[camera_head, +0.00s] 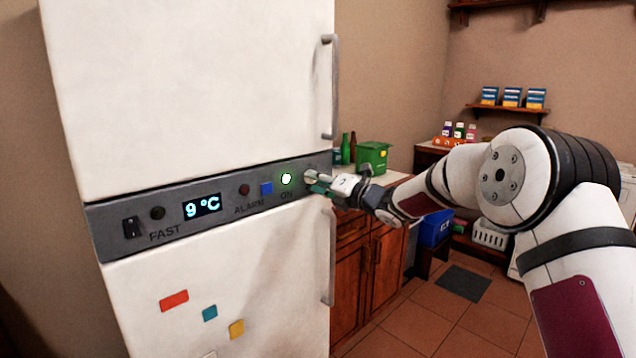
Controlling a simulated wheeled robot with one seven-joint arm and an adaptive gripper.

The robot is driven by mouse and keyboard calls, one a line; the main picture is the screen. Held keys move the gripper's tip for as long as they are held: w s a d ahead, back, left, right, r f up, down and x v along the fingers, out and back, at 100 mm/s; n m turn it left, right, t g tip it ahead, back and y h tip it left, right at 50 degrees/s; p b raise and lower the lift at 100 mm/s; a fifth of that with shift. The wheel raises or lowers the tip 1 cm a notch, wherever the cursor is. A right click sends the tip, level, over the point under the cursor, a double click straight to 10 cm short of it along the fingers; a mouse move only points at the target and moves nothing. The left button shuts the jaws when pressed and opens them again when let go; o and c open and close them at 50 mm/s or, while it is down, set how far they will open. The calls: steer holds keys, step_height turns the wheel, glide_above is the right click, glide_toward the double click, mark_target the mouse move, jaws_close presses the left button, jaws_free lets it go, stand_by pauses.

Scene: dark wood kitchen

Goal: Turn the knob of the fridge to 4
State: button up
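The white fridge (190,90) stands at the left, with a dark grey control panel (222,197) across its middle.
Vertical handles (332,85) run along the fridge doors' right edge, above and below the gripper. A wooden counter (368,255) with a green box (372,156) and bottles stands behind. Tiled floor (420,315) is open in front of the counter.

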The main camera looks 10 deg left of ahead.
steer(key=shift+m, duration=0.3)
steer(key=m, duration=0.9)
steer(key=m+p, duration=0.1)
steer(key=m, duration=1.9)
steer(key=shift+w+d+r, duration=0.25)
stand_by(0.5)
steer(key=o, duration=1.1)
steer(key=shift+r, duration=0.1)
